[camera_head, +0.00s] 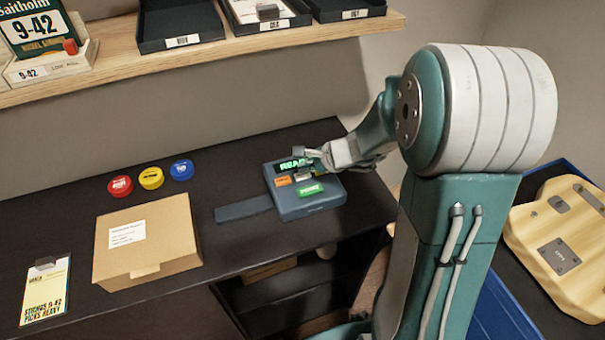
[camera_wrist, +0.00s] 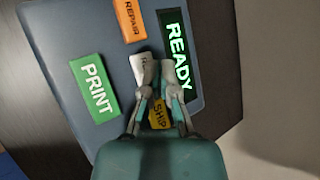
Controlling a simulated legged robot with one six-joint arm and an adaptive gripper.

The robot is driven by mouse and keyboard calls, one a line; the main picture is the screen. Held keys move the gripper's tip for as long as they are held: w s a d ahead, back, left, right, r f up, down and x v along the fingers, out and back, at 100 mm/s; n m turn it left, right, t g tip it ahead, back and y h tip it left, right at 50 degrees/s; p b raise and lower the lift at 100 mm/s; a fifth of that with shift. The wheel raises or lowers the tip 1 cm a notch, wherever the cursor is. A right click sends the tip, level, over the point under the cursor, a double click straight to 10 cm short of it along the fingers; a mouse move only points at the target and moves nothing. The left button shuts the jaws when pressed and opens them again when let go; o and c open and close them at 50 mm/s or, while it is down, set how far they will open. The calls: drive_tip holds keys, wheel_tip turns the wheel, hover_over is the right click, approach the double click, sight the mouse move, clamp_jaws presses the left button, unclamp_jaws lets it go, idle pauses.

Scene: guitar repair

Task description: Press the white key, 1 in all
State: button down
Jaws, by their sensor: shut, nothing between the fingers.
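The white key (camera_wrist: 137,62) is on a blue-grey label device (camera_head: 315,207), between the green PRINT key (camera_wrist: 95,87) and the lit READY display (camera_wrist: 178,55). My gripper's fingers partly cover the white key in the wrist view, and its lettering is mostly hidden. My gripper (camera_wrist: 159,68) is shut and empty, with its fingertips over the right side of the white key. I cannot tell whether they touch it. In the head view my gripper (camera_head: 312,156) is at the device's back right, by the display.
An orange REPAIR key (camera_wrist: 130,20) and a yellow SHIP key (camera_wrist: 159,115) flank the white key. A cardboard box (camera_head: 150,240), red (camera_head: 120,187), yellow (camera_head: 151,178) and blue (camera_head: 182,170) round tins are left on the dark bench. A shelf (camera_head: 110,62) is above. A guitar body (camera_head: 560,240) lies right.

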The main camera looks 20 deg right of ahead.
sight(304, 176)
drive_tip(key=shift+r, duration=0.25)
drive_tip(key=shift+r, duration=0.1)
drive_tip(key=shift+r, duration=2.45)
drive_tip(key=shift+s+a+r, duration=0.1)
drive_tip(key=shift+s+r, duration=0.05)
drive_tip(key=s+r+n+h, duration=0.3)
drive_tip(key=s+r+n, duration=0.2)
drive_tip(key=s+n, duration=0.4)
drive_tip(key=s+r+n+h, duration=0.3)
drive_tip(key=s+r+n, duration=0.2)
drive_tip(key=s, duration=0.9)
drive_tip(key=n, duration=0.3)
drive_tip(key=shift+a+n+g+h, duration=0.15)
drive_tip(key=shift+n+g+h, duration=0.15)
drive_tip(key=shift+n+g, duration=0.1)
